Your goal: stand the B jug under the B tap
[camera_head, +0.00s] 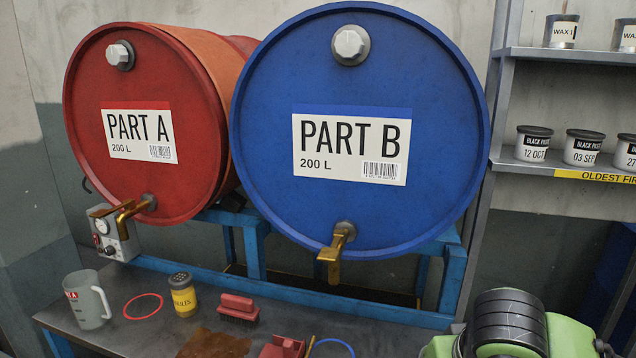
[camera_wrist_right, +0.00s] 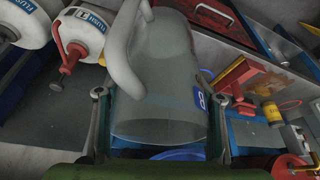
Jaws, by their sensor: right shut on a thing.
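The blue PART B drum (camera_head: 362,110) lies on its side on a blue rack, with its brass tap (camera_head: 336,252) low on its front. A blue ring (camera_head: 331,347) on the bench shows partly at the lower edge of the head view, below this tap. In the right wrist view, my right gripper (camera_wrist_right: 157,100) is shut on a translucent grey jug (camera_wrist_right: 160,75) with a blue label and a pale handle at its left. The held jug is not seen in the head view. My left gripper is in neither view.
Another jug (camera_head: 87,299) with a red mark stands left on the bench, beside a red ring (camera_head: 143,306). A yellow tin (camera_head: 182,295), a red brush (camera_head: 238,308) and a brown stain lie between.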

